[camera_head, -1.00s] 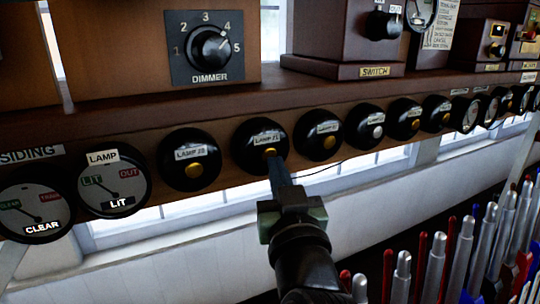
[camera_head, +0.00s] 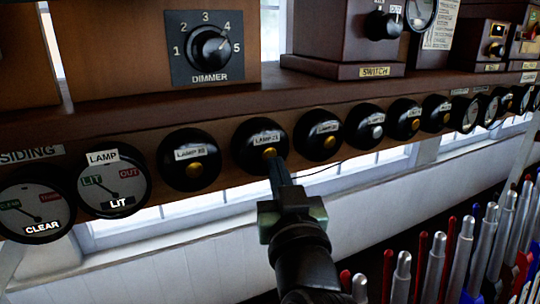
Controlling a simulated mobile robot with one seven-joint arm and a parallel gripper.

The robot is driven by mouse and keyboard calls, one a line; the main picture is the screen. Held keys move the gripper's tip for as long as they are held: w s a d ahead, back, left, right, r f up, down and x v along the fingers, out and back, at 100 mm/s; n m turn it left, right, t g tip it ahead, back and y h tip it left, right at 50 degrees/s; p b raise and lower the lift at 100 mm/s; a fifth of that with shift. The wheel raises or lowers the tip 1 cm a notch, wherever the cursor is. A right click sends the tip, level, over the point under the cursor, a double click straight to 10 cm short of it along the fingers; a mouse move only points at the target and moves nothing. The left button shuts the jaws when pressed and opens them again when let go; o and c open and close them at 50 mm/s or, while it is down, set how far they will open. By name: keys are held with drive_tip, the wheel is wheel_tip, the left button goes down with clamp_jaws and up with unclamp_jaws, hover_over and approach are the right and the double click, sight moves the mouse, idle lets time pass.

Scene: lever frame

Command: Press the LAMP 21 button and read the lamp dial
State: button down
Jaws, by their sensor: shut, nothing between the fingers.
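The round black LAMP 21 button unit (camera_head: 250,138) is on the front edge of the wooden shelf. Its label is small and only partly legible. Its brass centre is just above my gripper's tip. My gripper (camera_head: 276,166) is shut and empty, pointing up at the brass centre. The tip looks to be at or very near it; I cannot tell whether it touches. The round white lamp dial (camera_head: 128,190) at the left is labelled LAMP. Its needle leans to the upper left, toward LIT, and its small window reads LIT.
Another black button unit (camera_head: 188,153) sits just left, and several more run right along the shelf (camera_head: 330,98). A siding dial (camera_head: 30,212) at far left reads CLEAR. Several upright levers (camera_head: 463,250) fill the lower right. A dimmer panel (camera_head: 211,47) is above.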

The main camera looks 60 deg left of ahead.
idle(0.4)
idle(1.0)
drive_tip(key=shift+b, duration=0.3)
drive_tip(key=d+b, duration=0.1)
drive_tip(key=d, duration=0.4)
drive_tip(key=shift+s, duration=0.2)
